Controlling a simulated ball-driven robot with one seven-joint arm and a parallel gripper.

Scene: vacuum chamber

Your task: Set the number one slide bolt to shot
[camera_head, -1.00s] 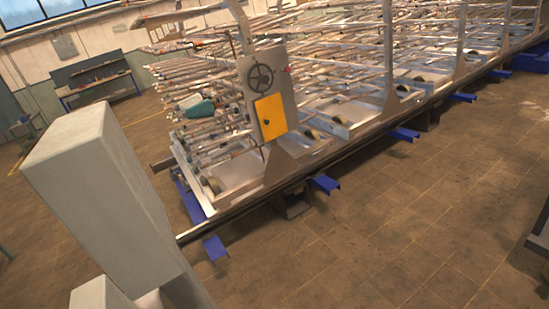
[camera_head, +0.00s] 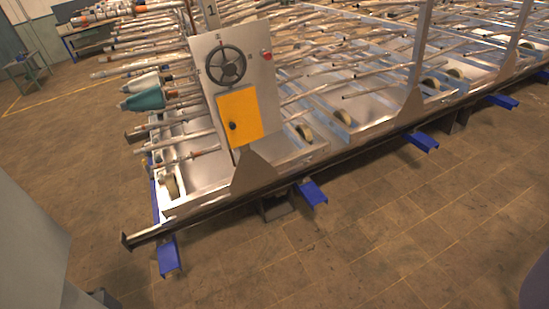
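A grey upright panel (camera_head: 205,62) stands at the near end of a long metal rack. It carries a dark handwheel (camera_head: 227,64), a small red knob (camera_head: 266,55) and a yellow door (camera_head: 240,115) with a dark round knob. I cannot make out a slide bolt at this distance. A pale grey block, likely part of my arm, fills the lower left. My gripper's fingers are not in view.
The rack (camera_head: 350,105) holds many metal rods and runs back to the right. Blue feet (camera_head: 169,257) stick out from its base rail (camera_head: 220,203). Tiled floor (camera_head: 370,235) in front is clear. A bench (camera_head: 88,36) stands at the back left.

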